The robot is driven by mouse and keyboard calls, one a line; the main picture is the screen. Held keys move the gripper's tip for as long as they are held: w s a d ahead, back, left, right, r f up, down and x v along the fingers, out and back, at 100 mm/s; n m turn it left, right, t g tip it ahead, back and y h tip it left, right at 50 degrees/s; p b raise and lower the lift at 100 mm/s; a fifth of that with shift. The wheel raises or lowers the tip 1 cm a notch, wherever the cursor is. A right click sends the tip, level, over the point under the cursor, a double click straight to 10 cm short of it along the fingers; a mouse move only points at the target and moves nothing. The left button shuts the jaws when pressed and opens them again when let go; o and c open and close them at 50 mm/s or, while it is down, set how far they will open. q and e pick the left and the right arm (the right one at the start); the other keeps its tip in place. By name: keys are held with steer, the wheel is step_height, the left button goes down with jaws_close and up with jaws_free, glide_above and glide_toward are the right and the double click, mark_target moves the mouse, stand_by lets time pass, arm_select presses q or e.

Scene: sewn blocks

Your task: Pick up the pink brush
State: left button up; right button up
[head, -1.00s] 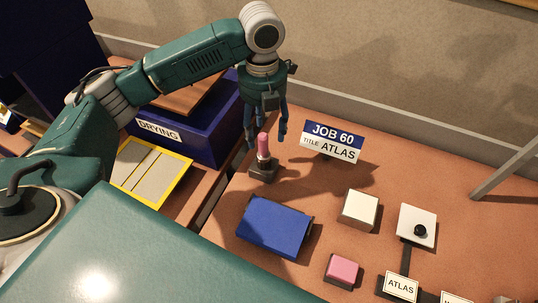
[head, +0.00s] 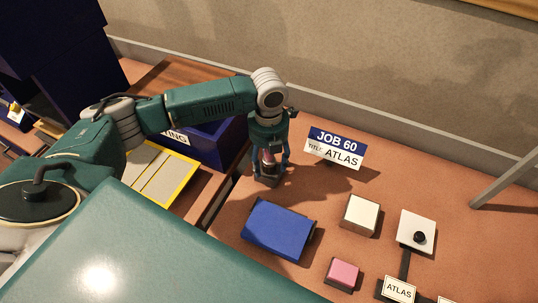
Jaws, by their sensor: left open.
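The pink brush (head: 267,156) stands upright in a small dark holder (head: 267,181) on the orange-brown table, left of the JOB 60 sign. My left gripper (head: 272,167) points down over it, with its blue fingers on either side of the brush. The fingers are open, and I cannot tell whether they touch it. The upper part of the brush is largely hidden by the gripper. My right gripper is not in view.
The JOB 60 sign (head: 336,147) stands close to the right of the gripper. A blue block (head: 278,228), a white block (head: 360,215) and a pink block (head: 342,274) lie nearer.

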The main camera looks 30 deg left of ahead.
arm_select(q)
steer(key=c, duration=1.1)
steer(key=shift+c, duration=0.8)
step_height(320, 180, up, 18)
steer(key=b, duration=0.3)
steer(key=shift+w+r, duration=0.1)
steer(key=shift+r, duration=0.85)
